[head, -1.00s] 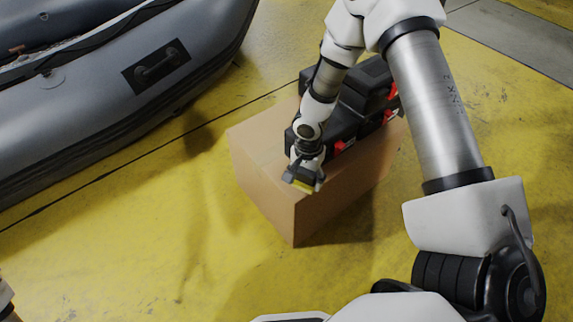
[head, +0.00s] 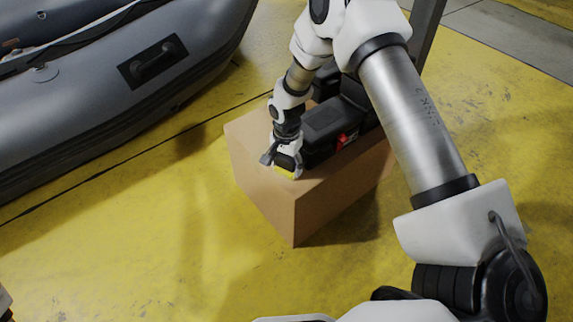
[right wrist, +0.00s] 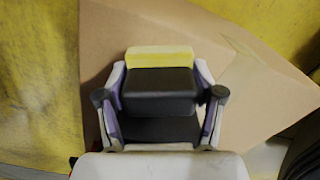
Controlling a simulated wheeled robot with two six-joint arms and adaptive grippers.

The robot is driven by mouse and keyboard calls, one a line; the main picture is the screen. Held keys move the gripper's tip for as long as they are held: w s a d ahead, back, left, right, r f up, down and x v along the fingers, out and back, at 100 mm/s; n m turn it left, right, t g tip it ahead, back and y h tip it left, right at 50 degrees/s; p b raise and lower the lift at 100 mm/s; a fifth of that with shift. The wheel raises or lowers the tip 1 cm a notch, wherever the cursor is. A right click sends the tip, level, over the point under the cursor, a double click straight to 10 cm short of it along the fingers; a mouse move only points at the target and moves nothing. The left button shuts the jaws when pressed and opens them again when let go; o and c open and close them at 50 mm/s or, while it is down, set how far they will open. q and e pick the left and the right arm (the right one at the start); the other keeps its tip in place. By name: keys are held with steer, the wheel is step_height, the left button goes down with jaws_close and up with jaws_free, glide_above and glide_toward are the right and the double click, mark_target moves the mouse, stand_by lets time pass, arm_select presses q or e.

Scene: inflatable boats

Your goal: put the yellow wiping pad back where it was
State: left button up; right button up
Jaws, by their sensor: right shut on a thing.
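The yellow wiping pad (head: 286,175) is in my right gripper (head: 284,164), over the near left part of the cardboard box top. In the right wrist view the pad (right wrist: 160,57) shows as a yellow strip with a dark part, between the two fingers of my right gripper (right wrist: 160,100). The fingers are shut on its sides. I cannot tell whether the pad touches the box top. My left gripper is not in view.
The cardboard box (head: 262,200) stands on the yellow floor (head: 120,260). Black cases with red latches (head: 330,125) lie on the box, close to the right of my gripper. A grey inflatable boat (head: 90,110) lies at the left.

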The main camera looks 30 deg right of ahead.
mark_target(286, 158)
steer(key=o, duration=1.2)
steer(key=shift+f, duration=0.1)
step_height(286, 158, up, 12)
steer(key=p, duration=0.6)
steer(key=s+a+f+n+y, duration=0.1)
steer(key=s+a+f+n, duration=0.25)
steer(key=s+f, duration=0.4)
steer(key=s+a+f+n, duration=0.35)
steer(key=s+f, duration=0.25)
steer(key=s, duration=0.3)
steer(key=s+a+f+n+h, duration=0.1)
steer(key=s+n, duration=0.4)
steer(key=s, duration=0.7)
steer(key=shift+a+f, duration=0.25)
steer(key=shift+f, duration=0.3)
